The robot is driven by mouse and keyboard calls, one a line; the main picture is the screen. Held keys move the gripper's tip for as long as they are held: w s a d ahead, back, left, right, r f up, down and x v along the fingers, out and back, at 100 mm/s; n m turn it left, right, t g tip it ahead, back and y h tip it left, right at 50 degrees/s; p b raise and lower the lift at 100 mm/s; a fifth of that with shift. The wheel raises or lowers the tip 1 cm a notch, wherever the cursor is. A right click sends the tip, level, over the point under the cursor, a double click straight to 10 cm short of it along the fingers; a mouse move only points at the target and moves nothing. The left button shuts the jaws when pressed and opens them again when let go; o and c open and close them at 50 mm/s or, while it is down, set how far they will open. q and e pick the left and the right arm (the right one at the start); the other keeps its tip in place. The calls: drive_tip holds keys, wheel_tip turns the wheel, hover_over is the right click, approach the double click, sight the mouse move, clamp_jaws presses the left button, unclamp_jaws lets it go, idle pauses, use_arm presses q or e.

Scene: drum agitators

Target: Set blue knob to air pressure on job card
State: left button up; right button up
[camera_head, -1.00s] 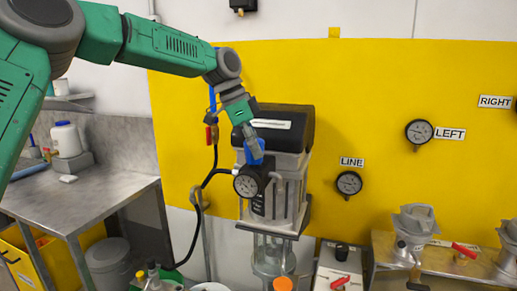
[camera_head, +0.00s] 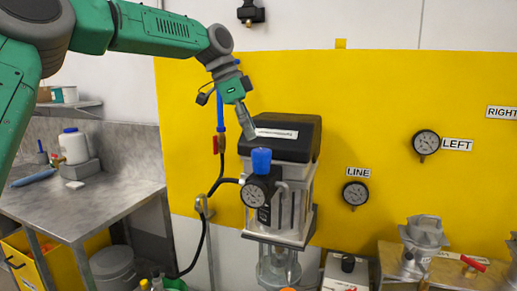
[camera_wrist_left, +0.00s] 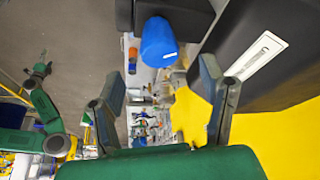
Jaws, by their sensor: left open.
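The blue knob (camera_head: 261,161) sits on top of a black regulator with a round gauge (camera_head: 254,192), at the front of a grey and black agitator unit (camera_head: 285,140). The knob also shows in the left wrist view (camera_wrist_left: 158,42), beyond the open fingers. My left gripper (camera_head: 249,130) is above and slightly left of the knob, apart from it. Its two fingers (camera_wrist_left: 162,98) are spread with nothing between them. The gauge needle is too small to read. No job card can be made out.
A black hose (camera_head: 220,185) runs from the regulator's left side to a wall pipe. LINE (camera_head: 355,194) and LEFT (camera_head: 426,143) gauges hang on the yellow panel. A steel table (camera_head: 90,207) with a white bottle (camera_head: 73,146) stands left. Clamps (camera_head: 421,240) stand at lower right.

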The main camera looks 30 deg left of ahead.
use_arm(q)
drive_tip(key=v, duration=0.4)
drive_tip(key=shift+a+r, duration=0.15)
drive_tip(key=shift+a, duration=0.35)
drive_tip(key=shift+d, duration=0.15)
